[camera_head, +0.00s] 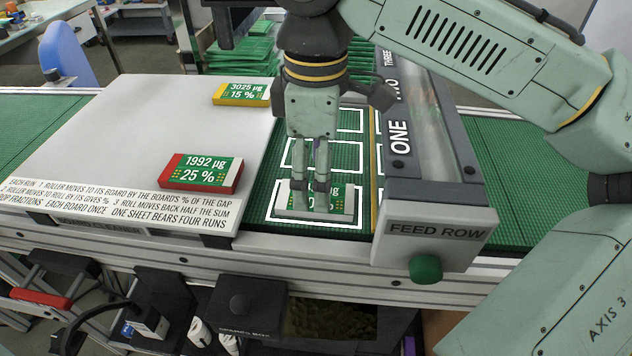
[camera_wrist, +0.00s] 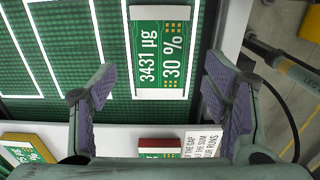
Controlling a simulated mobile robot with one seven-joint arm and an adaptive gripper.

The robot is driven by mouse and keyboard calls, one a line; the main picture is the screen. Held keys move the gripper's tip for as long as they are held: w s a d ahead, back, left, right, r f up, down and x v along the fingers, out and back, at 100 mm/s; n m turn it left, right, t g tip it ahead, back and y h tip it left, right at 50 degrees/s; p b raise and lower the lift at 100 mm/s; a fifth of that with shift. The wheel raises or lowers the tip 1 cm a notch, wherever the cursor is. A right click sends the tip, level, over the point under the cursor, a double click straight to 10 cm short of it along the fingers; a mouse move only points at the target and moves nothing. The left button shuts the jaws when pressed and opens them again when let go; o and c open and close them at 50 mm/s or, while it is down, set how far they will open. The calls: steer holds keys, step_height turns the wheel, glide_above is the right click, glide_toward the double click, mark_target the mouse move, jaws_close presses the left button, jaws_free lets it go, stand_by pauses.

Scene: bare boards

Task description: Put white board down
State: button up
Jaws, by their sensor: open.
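The white board (camera_head: 345,203), a green label with white edges, lies flat in the front outlined slot on the green belt, left of the feed row. In the wrist view the white board (camera_wrist: 160,50) reads 3431 µg, 30 %. My gripper (camera_head: 311,203) points down over it and hides part of its label in the head view. In the wrist view my gripper (camera_wrist: 157,78) has its purple-padded fingers wide apart, with a gap to the board on each side. Nothing is held.
A red board (camera_head: 202,173) and a yellow board (camera_head: 242,94) lie on the white panel (camera_head: 150,125) to the left. The grey feed row housing (camera_head: 432,232) with a green knob stands close on the right. Outlined slots behind the white board look empty.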

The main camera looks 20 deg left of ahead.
step_height(320, 180, up, 9)
steer(key=shift+f, duration=0.1)
stand_by(0.4)
